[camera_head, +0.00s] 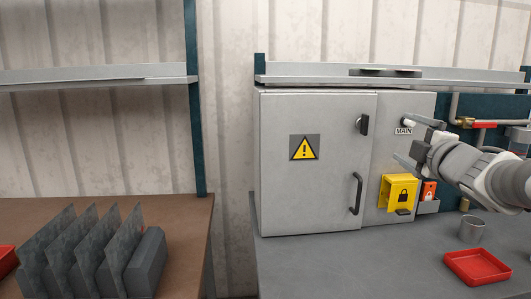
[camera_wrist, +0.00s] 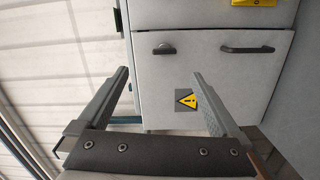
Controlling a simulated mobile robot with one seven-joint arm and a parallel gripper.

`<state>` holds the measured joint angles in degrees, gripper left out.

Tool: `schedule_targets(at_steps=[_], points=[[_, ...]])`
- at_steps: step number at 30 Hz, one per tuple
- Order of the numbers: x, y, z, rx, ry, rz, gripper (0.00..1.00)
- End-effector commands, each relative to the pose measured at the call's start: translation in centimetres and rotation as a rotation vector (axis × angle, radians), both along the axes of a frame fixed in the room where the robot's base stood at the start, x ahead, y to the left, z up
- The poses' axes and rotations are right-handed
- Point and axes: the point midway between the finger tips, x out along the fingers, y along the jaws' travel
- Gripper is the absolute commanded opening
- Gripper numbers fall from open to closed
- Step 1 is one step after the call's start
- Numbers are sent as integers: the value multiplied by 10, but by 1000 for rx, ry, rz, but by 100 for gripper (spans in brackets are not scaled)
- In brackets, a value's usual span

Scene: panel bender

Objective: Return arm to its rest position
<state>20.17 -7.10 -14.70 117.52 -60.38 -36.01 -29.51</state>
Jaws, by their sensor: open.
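My gripper (camera_head: 404,138) is open and empty at the end of my arm, which reaches in from the right edge in the head view. It is in front of the right part of the grey cabinet (camera_head: 280,190), near the MAIN label (camera_head: 403,131). In the wrist view, its two fingers (camera_wrist: 161,74) stand wide apart, with the cabinet face and the yellow warning sign (camera_wrist: 186,100) beyond them. I see nothing between the fingers. The cabinet door looks shut, with a black handle (camera_head: 356,194) and a dark latch knob (camera_head: 363,125).
Below my gripper are a yellow lock box (camera_head: 398,192) and a red padlock tag (camera_head: 428,190). A metal cup (camera_head: 472,228) and a red tray (camera_head: 478,267) stand on the grey bench (camera_head: 350,265). A shelf (camera_head: 310,72) runs above the cabinet. Grey plates (camera_head: 85,250) stand at left.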

Motion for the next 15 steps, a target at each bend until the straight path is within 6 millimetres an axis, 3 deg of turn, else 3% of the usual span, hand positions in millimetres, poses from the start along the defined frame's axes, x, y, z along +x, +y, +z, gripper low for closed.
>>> schedule_targets(at_steps=[2,6,11,15], points=[[-10,1,15,143,0,-81,100],[-36,4,10,471,41,-243,100],[-72,41,-13,734,167,-363,100],[-114,84,-41,949,321,-462,100]])
